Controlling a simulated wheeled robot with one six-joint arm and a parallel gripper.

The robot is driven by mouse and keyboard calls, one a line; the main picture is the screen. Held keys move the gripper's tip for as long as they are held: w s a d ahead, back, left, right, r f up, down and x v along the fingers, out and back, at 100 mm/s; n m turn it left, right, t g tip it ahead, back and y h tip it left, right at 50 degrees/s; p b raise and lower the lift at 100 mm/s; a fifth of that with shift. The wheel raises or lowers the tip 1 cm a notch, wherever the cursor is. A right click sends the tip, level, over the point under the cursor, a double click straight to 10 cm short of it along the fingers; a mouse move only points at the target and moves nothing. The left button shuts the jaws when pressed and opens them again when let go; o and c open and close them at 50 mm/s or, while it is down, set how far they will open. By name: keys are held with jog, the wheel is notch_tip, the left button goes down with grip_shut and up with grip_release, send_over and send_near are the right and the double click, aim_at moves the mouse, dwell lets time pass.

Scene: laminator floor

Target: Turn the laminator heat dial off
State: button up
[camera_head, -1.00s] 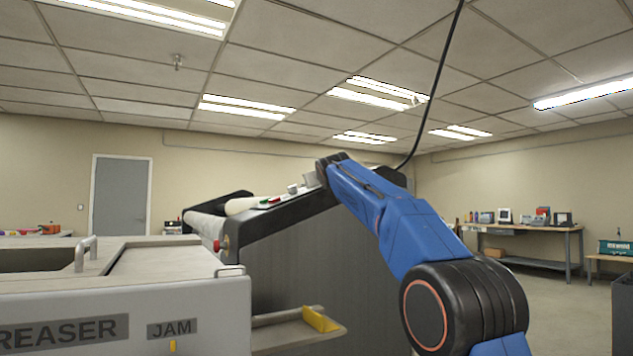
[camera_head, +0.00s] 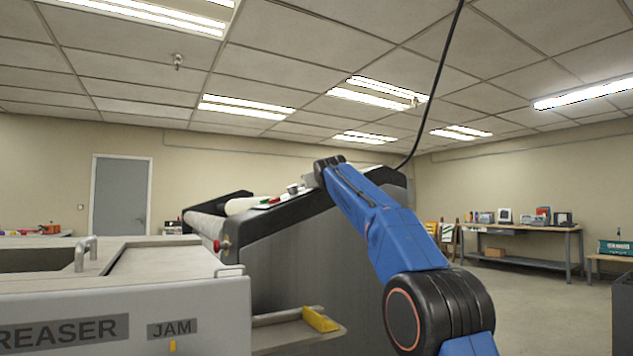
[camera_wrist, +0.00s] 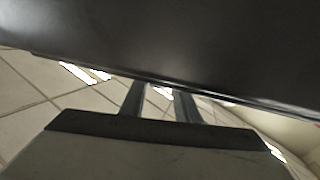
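The laminator (camera_head: 305,265) is the large dark machine in the middle of the head view, with a pale roller at its top left. A small grey knob-like part (camera_head: 293,188) shows on its sloping top, close to my wrist; I cannot tell whether it is the heat dial. No dial marking is readable. My gripper's fingertips are not clear in the head view. In the wrist view my gripper (camera_wrist: 161,95) shows two grey fingers apart, with ceiling visible between them and nothing held. Their far ends meet the edge of a dark surface (camera_wrist: 160,40); contact is unclear.
A red knob (camera_head: 217,246) sits at the laminator's left end, and small green and red parts lie along its top. A creaser (camera_head: 125,315) with metal handles stands in front at left. A yellow-ended tray (camera_head: 320,319) juts out low. Open floor lies at right.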

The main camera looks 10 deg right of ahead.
jog(key=shift+w+d+f+n+y, duration=0.1)
jog(key=shift+d+n+y, duration=0.2)
jog(key=shift+y, duration=0.2)
jog(key=shift+d+n+g+y, duration=0.1)
jog(key=shift+n+g+y, duration=0.45)
jog(key=shift+y, duration=0.25)
jog(key=shift+n, duration=0.25)
jog(key=shift+w+d+r+n+g+y, duration=0.15)
jog(key=shift+n+y, duration=0.15)
jog(key=shift+y, duration=0.2)
jog(key=shift+d+r+n+g+y, duration=0.1)
jog(key=shift+n+y, duration=0.2)
jog(key=shift+y, duration=0.2)
jog(key=shift+n+g+y, duration=0.3)
jog(key=shift+y, duration=0.1)
jog(key=shift+n+y, duration=0.3)
jog(key=o, duration=1.1)
jog(key=shift+c, duration=0.2)
